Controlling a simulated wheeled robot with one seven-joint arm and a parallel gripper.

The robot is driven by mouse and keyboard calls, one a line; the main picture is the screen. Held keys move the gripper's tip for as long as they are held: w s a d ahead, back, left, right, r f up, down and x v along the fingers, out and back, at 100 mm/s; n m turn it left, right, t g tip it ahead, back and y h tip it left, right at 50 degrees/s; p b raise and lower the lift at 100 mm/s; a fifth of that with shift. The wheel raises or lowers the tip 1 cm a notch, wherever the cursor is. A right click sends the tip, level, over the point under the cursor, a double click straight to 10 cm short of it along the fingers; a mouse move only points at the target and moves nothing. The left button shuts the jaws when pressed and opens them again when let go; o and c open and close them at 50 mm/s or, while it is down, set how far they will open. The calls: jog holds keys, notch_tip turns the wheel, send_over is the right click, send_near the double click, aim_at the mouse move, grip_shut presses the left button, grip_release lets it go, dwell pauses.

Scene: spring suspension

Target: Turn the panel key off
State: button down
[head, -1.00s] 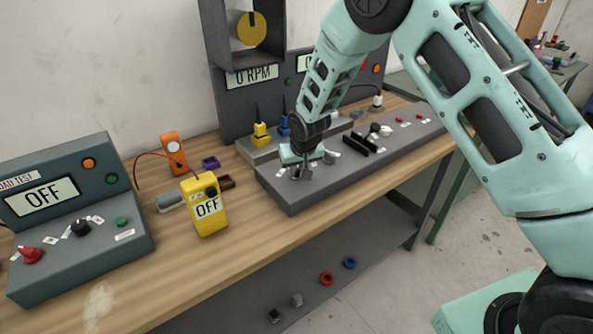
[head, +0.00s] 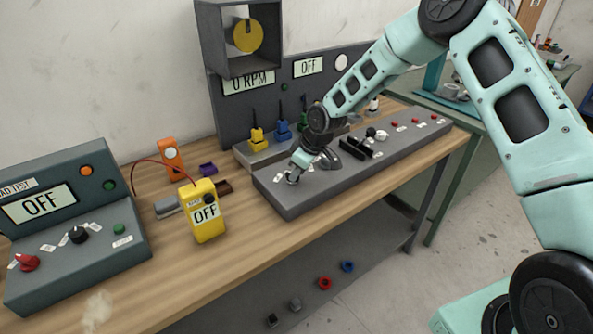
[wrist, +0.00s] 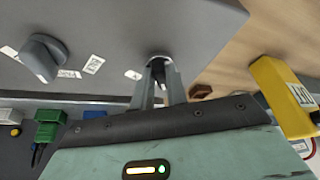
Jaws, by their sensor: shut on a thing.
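My gripper (head: 293,178) is at the near left end of the long grey control panel (head: 300,202). In the wrist view its fingertips (wrist: 160,64) are shut on a small key at the panel surface. The key is mostly hidden between the fingers, so its exact angle cannot be told. Small white labels (wrist: 133,75) lie on the panel beside the fingers. A grey rotary knob (wrist: 42,55) stands apart from them on the same panel. The upright board behind reads OFF (head: 308,67) and 0 RPM (head: 248,82).
A yellow meter (head: 204,212) reading OFF stands left of the panel, near my gripper. An orange meter (head: 171,155) and a load test box (head: 78,235) stand further left. Yellow (head: 257,138) and blue (head: 282,130) plugs stand behind. The bench front is clear.

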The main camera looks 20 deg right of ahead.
jog(key=shift+n, duration=0.3)
jog(key=c, duration=1.4)
grip_release()
jog(key=b+v, duration=0.3)
jog(key=v, duration=1.4)
jog(key=shift+r, duration=0.25)
jog(key=shift+w+d, duration=0.1)
